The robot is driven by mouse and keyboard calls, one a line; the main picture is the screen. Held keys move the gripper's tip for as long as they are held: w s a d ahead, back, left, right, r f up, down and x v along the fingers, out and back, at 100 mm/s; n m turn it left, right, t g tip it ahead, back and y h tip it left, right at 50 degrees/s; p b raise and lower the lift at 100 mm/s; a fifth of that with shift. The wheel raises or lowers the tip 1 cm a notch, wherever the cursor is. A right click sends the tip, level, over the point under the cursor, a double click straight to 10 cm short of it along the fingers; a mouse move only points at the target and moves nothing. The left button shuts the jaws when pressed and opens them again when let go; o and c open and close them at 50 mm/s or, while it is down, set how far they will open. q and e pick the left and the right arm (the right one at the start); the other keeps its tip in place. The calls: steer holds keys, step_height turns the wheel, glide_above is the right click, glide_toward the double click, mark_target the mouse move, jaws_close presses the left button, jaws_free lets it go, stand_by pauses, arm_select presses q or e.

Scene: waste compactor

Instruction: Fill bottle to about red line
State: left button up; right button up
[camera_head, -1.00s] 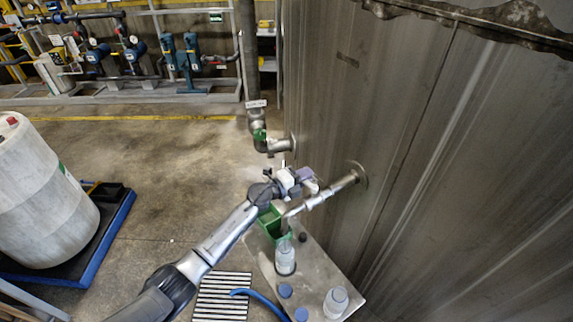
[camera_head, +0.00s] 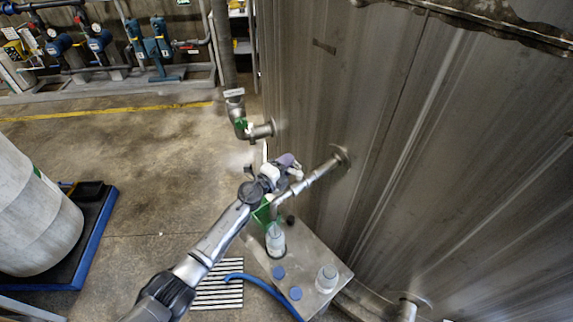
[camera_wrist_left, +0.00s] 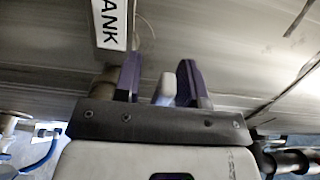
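A clear bottle (camera_head: 275,241) stands upright on the small grey table, below the end of a metal tap pipe (camera_head: 318,176) that comes out of the tank wall. Its fill level and a red line are too small to make out. My left gripper (camera_head: 290,168) is at the tap, above and beyond the bottle. In the left wrist view, its two purple fingers (camera_wrist_left: 158,82) are apart, on either side of a pale handle (camera_wrist_left: 164,88). A gap shows between the left finger and the handle. My right gripper is not in view.
The grey table (camera_head: 312,250) also holds a second clear bottle (camera_head: 327,278), blue caps (camera_head: 279,272) and a dark cap (camera_head: 290,219). A blue hose (camera_head: 262,285) crosses the floor grate. The tank wall (camera_head: 450,150) closes off the right.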

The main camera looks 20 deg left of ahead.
arm_select(q)
steer(key=shift+s+r, duration=0.1)
steer(key=p+v, duration=0.3)
steer(key=v, duration=1)
steer(key=shift+s+a+p, duration=0.2)
steer(key=shift+s+p, duration=0.05)
steer(key=shift+p, duration=0.05)
